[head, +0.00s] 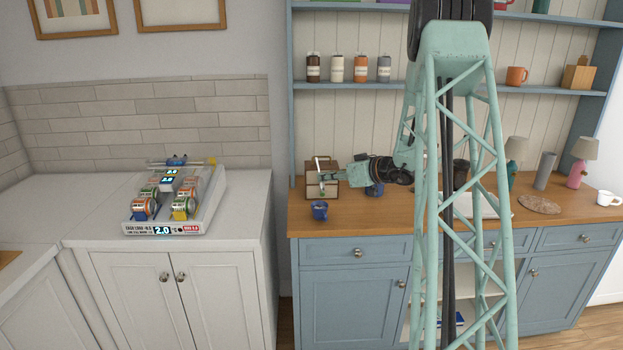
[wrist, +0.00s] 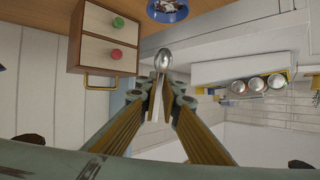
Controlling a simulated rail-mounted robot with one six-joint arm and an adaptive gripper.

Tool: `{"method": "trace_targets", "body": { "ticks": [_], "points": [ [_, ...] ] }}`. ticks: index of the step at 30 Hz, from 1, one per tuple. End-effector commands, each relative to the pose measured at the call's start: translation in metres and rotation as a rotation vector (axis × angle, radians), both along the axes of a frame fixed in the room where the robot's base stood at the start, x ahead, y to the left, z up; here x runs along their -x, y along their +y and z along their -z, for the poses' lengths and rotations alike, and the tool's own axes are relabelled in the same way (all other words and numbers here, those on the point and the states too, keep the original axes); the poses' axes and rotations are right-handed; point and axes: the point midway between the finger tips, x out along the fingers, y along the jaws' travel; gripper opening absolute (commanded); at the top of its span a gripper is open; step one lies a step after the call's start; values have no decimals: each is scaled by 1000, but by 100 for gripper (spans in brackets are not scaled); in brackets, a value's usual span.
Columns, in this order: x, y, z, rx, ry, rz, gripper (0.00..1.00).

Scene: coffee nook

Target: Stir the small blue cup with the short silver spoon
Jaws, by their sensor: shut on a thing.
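My gripper (head: 322,178) is shut on the silver spoon (wrist: 162,62) and holds it above the counter. In the wrist view my fingertips (wrist: 163,92) close on the spoon's handle, with its rounded bowl beyond them. A small blue cup (head: 319,210) stands at the counter's front edge, below the gripper and spoon. It also shows at the top of the wrist view (wrist: 168,10), cut off by the edge, apart from the spoon in the picture. A second blue item (head: 374,189) is partly hidden behind my wrist.
A small wooden drawer box (head: 330,166) stands close behind the gripper. Its green and red knobs show in the wrist view (wrist: 105,40). Lamps and a white cup (head: 607,198) stand at right.

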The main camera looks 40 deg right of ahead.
Motion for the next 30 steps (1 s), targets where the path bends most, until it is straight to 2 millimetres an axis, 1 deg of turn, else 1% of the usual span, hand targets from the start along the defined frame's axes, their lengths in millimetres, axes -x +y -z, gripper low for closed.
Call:
{"method": "trace_targets", "body": {
  "ticks": [20,30],
  "points": [
    [0,0,0,5,-4,0,0],
    [-4,0,7,5,-4,0,0]
  ]
}}
